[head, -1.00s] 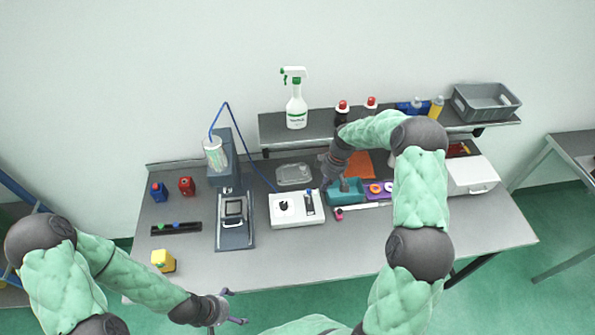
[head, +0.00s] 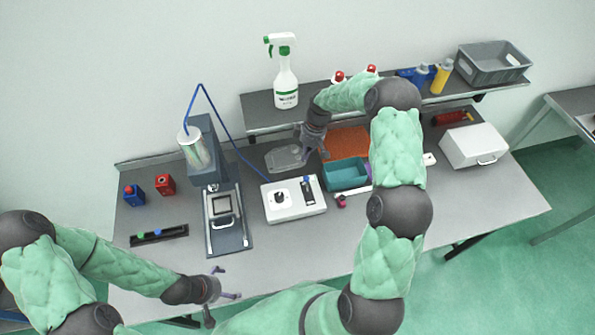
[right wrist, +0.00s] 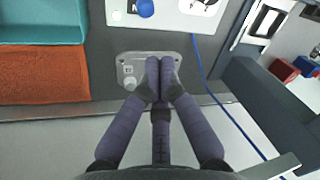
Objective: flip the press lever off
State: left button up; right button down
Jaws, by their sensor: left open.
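The white control box (head: 293,212) stands mid-table, with a black round knob (head: 279,196) and a black switch plate with a blue-tipped lever (head: 306,181). The lever's blue ball (right wrist: 145,8) shows at the top edge of the right wrist view. The grey press (head: 203,150) stands left of the box. My right gripper (right wrist: 160,62) has its fingertips together, with nothing seen between them, over a flat grey plate and apart from the lever. In the head view it (head: 322,152) is behind and right of the box. My left gripper (head: 228,285) is open and empty at the table's front edge.
A blue cable (head: 232,128) runs from press to box. A shelf with a spray bottle (head: 285,85) stands behind.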

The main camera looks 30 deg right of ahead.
pick_arm(q)
jog(key=shift+s+r, duration=0.1)
jog(key=shift+s, duration=0.1)
jog(key=shift+w, duration=0.1)
notch_tip(320, 180, down, 4)
jog(key=b, duration=0.3)
jog(key=shift+r+b, duration=0.15)
jog(key=shift+b, duration=0.15)
pick_arm(e)
send_near(307, 185)
jog(key=w+a+f, duration=0.1)
jog(key=f, duration=0.1)
jog(key=w+a+f, duration=0.1)
jog(key=w, duration=0.1)
jog(key=w+a+f, duration=0.1)
jog(key=f, duration=0.1)
jog(key=shift+w+a+f, duration=0.2)
jog(key=shift+f, duration=0.15)
